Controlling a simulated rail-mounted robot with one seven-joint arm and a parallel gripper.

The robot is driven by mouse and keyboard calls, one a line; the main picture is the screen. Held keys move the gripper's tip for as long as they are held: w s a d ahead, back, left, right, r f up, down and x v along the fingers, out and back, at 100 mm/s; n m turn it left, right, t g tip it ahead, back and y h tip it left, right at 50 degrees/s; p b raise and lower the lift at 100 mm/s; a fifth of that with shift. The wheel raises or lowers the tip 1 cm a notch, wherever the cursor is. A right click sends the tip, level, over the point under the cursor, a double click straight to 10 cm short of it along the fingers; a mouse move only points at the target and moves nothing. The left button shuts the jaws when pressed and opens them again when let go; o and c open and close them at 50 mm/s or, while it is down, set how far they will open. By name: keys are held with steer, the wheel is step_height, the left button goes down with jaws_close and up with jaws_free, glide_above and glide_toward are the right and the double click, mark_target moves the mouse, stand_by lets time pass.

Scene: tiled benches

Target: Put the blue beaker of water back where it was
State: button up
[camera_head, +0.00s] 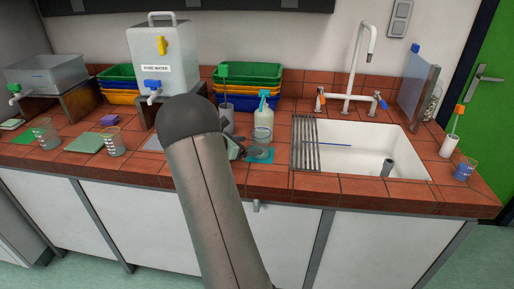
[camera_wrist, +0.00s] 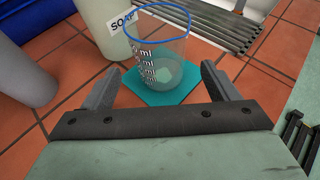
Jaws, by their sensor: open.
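A clear beaker with a blue rim and white ml marks (camera_wrist: 160,50) stands upright on a teal mat (camera_wrist: 133,92) in the wrist view. In the head view this beaker (camera_head: 262,154) is on the teal mat in front of the soap bottle, left of the sink rack. My gripper (camera_wrist: 159,72) is open, its fingers on either side of the beaker's near side with gaps. In the head view my arm hides most of the gripper (camera_head: 240,148).
A white soap bottle (camera_head: 263,126) stands just behind the beaker, and a grey container (camera_head: 226,120) is to its left. The metal rack (camera_head: 304,145) and sink (camera_head: 350,158) lie right. Another beaker with blue contents (camera_head: 464,170) stands at the far right.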

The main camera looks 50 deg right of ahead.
steer(key=v, duration=0.6)
steer(key=shift+b, duration=0.35)
steer(key=w+a+r+n+t+y, duration=0.2)
steer(key=w+a+r+n+t, duration=0.4)
steer(key=w+a+n+t, duration=0.7)
steer(key=s+a+n+y, duration=0.4)
steer(key=a+n+y, duration=0.4)
steer(key=a+n, duration=0.85)
steer(key=s+a+f+n+g+y, duration=0.3)
steer(key=s+a+n+y, duration=0.2)
steer(key=s+a+n, duration=0.7)
steer(key=s+f+n+g, duration=0.2)
steer(key=s+n+g, duration=0.1)
steer(key=s+n, duration=0.5)
steer(key=s+f+n+g+h, duration=0.1)
steer(key=s+f+n+g, duration=0.1)
steer(key=s+n, duration=0.5)
steer(key=s+g, duration=0.1)
steer(key=s, duration=0.2)
steer(key=shift+s+d+f+n+h, duration=0.3)
steer(key=shift+s+d+f+n, duration=0.05)
steer(key=shift+s+d+f, duration=0.05)
